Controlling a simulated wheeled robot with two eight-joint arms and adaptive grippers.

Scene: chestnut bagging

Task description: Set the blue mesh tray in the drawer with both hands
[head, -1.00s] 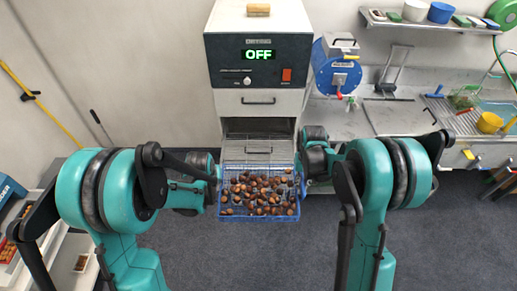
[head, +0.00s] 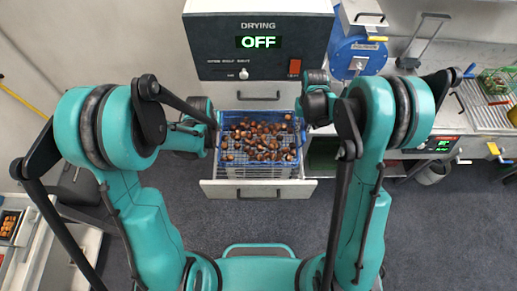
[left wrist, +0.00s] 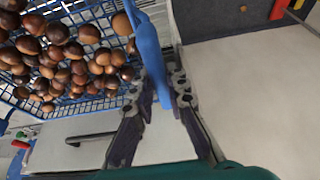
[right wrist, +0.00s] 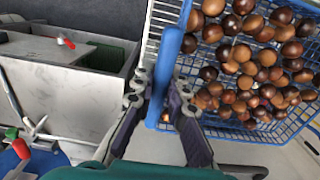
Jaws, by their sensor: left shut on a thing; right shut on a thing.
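The blue mesh tray (head: 231,164) is full of brown chestnuts (head: 262,139) and looks level. It is over the open drawer (head: 215,188) of the drying machine; whether it touches the drawer is unclear. My left gripper (left wrist: 163,97) is shut on the blue handle at the tray's left side. My right gripper (right wrist: 162,97) is shut on the blue handle at its right side. The tray covers most of the drawer's inside. Below the tray, the metal rack and the pale drawer front show in the head view.
The drying machine (head: 215,62) stands straight ahead, its display reading OFF. A blue drum (head: 358,55) and a metal counter (head: 428,60) are at the right. A table with a chestnut tray (head: 12,224) is at the lower left.

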